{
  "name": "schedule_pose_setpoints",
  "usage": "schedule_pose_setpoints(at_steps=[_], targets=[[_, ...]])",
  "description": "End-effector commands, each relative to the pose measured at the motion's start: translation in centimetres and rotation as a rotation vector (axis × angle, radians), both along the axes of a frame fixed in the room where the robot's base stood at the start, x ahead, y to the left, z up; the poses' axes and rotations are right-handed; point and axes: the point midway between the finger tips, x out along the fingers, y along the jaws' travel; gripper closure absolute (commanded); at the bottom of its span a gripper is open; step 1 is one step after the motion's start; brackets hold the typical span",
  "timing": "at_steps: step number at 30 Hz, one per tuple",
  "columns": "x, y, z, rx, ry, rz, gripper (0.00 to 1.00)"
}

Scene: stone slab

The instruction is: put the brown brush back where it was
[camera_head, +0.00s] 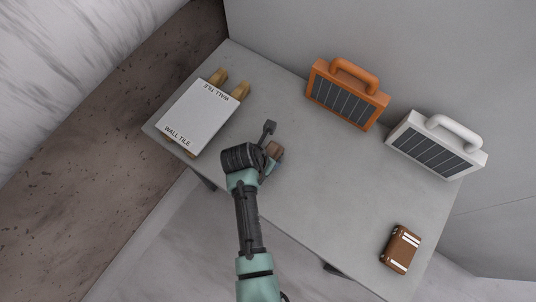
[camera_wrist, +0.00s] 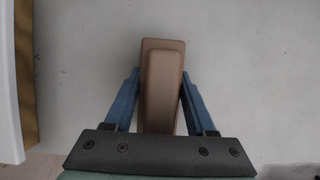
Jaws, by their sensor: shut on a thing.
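The brown brush (camera_wrist: 163,90) is a plain brown block between the two blue fingers of my gripper (camera_wrist: 160,74) in the wrist view. The fingers press on its left and right sides, and its far end sticks out past the fingertips. In the head view the brush (camera_head: 274,150) shows as a small brown patch at my gripper (camera_head: 269,160), over the near left part of the grey slab table (camera_head: 310,185). My arm hides part of it. I cannot tell whether it touches the slab.
A white wall tile box (camera_head: 202,115) lies on wooden supports (camera_head: 239,91) at the left. An orange handled panel box (camera_head: 347,93) and a white one (camera_head: 436,143) stand along the back edge. A brown white-striped case (camera_head: 401,249) lies at the right. The slab's middle is clear.

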Motion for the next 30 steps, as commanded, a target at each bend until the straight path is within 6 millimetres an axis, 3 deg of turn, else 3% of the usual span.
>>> schedule_pose_setpoints(at_steps=[2, 3, 7, 20, 30], targets=[[0.0, 0.0, -0.1, 0.000, 0.000, 0.000, 0.89], [0.0, 0.0, -0.1, 0.001, 0.001, 0.000, 0.37], [0.0, 0.0, -0.1, 0.001, 0.001, 0.000, 0.14], [-0.3, 0.2, 0.7, 0.000, 0.000, 0.000, 0.14], [-2.2, 1.6, 6.1, 0.001, -0.002, 0.000, 0.14]])
